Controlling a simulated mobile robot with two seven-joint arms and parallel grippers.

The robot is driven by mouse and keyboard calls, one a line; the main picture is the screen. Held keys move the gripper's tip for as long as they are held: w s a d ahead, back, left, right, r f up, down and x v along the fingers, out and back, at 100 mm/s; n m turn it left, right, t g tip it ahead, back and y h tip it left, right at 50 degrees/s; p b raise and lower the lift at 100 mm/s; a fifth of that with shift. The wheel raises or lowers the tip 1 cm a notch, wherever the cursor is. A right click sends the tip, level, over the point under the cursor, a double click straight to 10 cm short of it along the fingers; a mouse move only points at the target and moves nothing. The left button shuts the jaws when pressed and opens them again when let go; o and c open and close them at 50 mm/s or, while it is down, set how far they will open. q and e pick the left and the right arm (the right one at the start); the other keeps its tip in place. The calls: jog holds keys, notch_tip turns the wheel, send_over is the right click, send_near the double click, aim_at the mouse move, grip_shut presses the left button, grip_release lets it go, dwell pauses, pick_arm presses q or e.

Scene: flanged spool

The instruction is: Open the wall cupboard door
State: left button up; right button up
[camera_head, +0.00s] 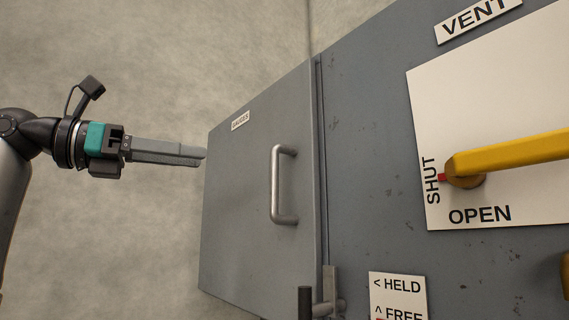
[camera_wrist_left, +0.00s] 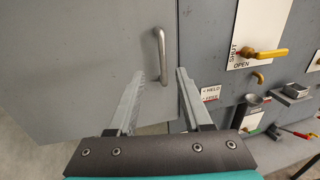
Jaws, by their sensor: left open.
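The grey cupboard door (camera_head: 240,200) carries a small label (camera_head: 240,121) and a vertical metal bar handle (camera_head: 277,185) near its right edge. It looks flush with the panel beside it, with a thin dark seam between. My left gripper (camera_head: 205,155) is open and empty, its fingertips by the door's left edge in the head view, left of the handle and apart from it. In the left wrist view the handle (camera_wrist_left: 160,50) appears ahead, its lower end between the open fingers (camera_wrist_left: 160,75). My right gripper is not in view.
A metal latch with a dark grip (camera_head: 305,302) sits low at the seam, beside a HELD/FREE plate (camera_head: 398,295). A yellow lever (camera_head: 510,152) on a SHUT/OPEN plate (camera_head: 430,100) juts out at right. Small fittings (camera_wrist_left: 295,90) stand farther right. Bare wall is at left.

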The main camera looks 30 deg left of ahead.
pick_arm(q)
jog(key=s+d+x, duration=0.1)
jog(key=x, duration=0.4)
jog(key=p, duration=0.2)
send_over(274, 215)
jog(key=shift+w+a, duration=0.1)
jog(key=shift+a, duration=0.25)
jog(key=shift+w+d, duration=0.1)
jog(key=shift+w, duration=0.15)
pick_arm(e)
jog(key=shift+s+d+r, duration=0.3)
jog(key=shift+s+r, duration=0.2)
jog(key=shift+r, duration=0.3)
pick_arm(q)
jog(key=shift+c, duration=0.2)
grip_shut()
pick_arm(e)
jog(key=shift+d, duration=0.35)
